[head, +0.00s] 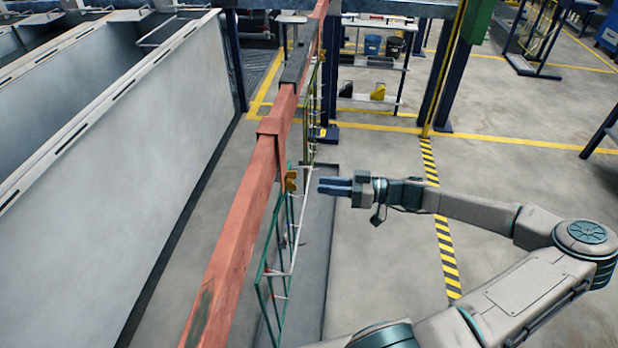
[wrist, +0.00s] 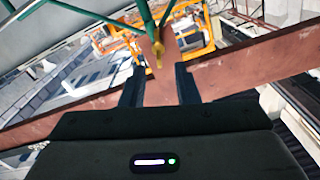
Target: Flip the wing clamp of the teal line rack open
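The teal line rack (head: 265,285) hangs under the red-brown rail in the head view. Its brass-yellow wing clamp (head: 291,179) sits at the rack's top, against the rail's right side. My gripper (head: 319,186) is to the right of the clamp, fingers pointing at it, with a small gap between. In the wrist view my gripper (wrist: 160,68) has its two fingers apart with nothing held. The yellow clamp (wrist: 158,52) shows just ahead, in line with the gap. Teal rack bars (wrist: 148,15) meet above it. I cannot tell whether the clamp is open or closed.
The red-brown rail (head: 238,222) runs from front to back. Another green rack (head: 309,105) hangs farther back. Grey tanks (head: 120,120) stand left. A dark floor tray (head: 318,240) lies under the racks. The floor right of it is mostly clear, with a yellow-black stripe (head: 445,250).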

